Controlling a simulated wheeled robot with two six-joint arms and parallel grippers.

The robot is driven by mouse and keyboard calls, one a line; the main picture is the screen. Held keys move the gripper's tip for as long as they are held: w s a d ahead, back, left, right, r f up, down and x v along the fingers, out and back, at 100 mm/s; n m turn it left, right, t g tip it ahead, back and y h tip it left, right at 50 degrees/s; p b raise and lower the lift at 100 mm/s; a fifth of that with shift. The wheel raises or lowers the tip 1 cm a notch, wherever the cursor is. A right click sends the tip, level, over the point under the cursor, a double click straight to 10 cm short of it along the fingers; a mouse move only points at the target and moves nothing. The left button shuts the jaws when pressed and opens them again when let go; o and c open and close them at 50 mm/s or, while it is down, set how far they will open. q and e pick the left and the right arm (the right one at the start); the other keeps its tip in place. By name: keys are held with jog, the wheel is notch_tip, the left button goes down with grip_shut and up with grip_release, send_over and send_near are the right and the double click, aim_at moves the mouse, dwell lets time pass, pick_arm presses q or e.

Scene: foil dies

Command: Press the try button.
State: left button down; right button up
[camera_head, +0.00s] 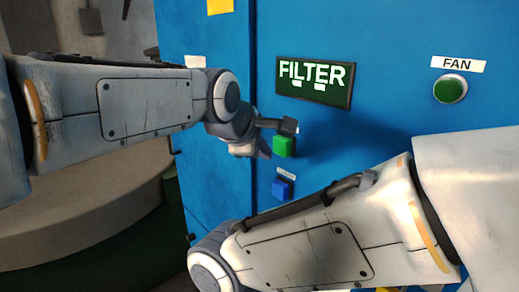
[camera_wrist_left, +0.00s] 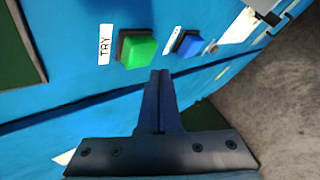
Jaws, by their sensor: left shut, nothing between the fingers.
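The green try button (camera_head: 283,146) sits on the blue cabinet front, below the FILTER display. In the left wrist view the green button (camera_wrist_left: 138,50) has a white TRY label (camera_wrist_left: 105,45) beside it. In the head view that label is hidden behind my left wrist. My left gripper (camera_head: 265,150) is shut and empty, just left of the green button in the head view. In the left wrist view the closed fingertips (camera_wrist_left: 160,75) point close beside the button's lower edge. I cannot tell whether they touch the panel. My right gripper is not visible.
A blue button (camera_head: 282,188) lies below the green one, its label unreadable. A dark green FILTER display (camera_head: 315,82) is above, and a round green FAN button (camera_head: 450,88) is at right. My right arm crosses the lower front, close below the blue button in the picture.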

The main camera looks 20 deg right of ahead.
pick_arm(q)
jog(key=a, duration=0.2)
jog(key=s+a+b, duration=0.1)
jog(key=a, duration=0.1)
jog(key=shift+s+b, duration=0.2)
jog(key=shift+b, duration=0.1)
jog(key=shift+d, duration=0.1)
dwell(0.4)
jog(key=w+a+f+m+g+y, duration=0.15)
jog(key=a+f+m+y, duration=0.4)
jog(key=a+f, duration=1.6)
jog(key=s+a+f+m+g+y, duration=0.1)
jog(key=s+a+f+m, duration=0.3)
jog(key=a, duration=0.3)
jog(key=s+a+f+m+g+y, duration=0.1)
jog(key=s+a+f+m+g, duration=0.1)
jog(key=s+a+f, duration=0.4)
jog(key=s+d+r+m+g+h+b, duration=0.1)
jog(key=s+d+m+b, duration=0.4)
jog(key=s+d, duration=0.7)
jog(key=shift+s+d+r+m+g, duration=0.35)
jog(key=shift+s+m+g, duration=0.2)
jog(key=shift+s+m, duration=0.35)
